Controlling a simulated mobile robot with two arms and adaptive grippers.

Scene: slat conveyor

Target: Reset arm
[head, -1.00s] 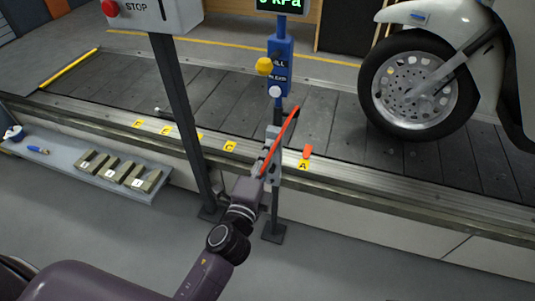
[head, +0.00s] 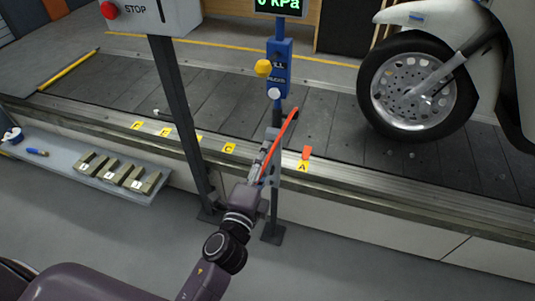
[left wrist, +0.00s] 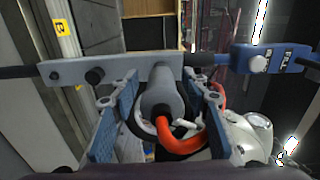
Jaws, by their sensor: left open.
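My left gripper (head: 264,165) is at the grey post of the blue air station (head: 279,68), in front of the conveyor's near edge. In the left wrist view its two blue-padded fingers (left wrist: 163,120) stand apart. A grey cylindrical nozzle (left wrist: 162,92) with a red-orange hose (left wrist: 185,138) lies between them, below a grey bracket (left wrist: 110,70). I cannot tell whether the pads touch the nozzle. The hose also shows in the head view (head: 285,135). My right gripper is not in view.
A white scooter's front wheel (head: 415,88) stands on the slat conveyor (head: 320,135). A dark STOP post (head: 180,115) rises left of my arm. A grey shelf (head: 60,160) holds several blocks at left. Yellow letter tags mark the conveyor edge. The floor at lower right is clear.

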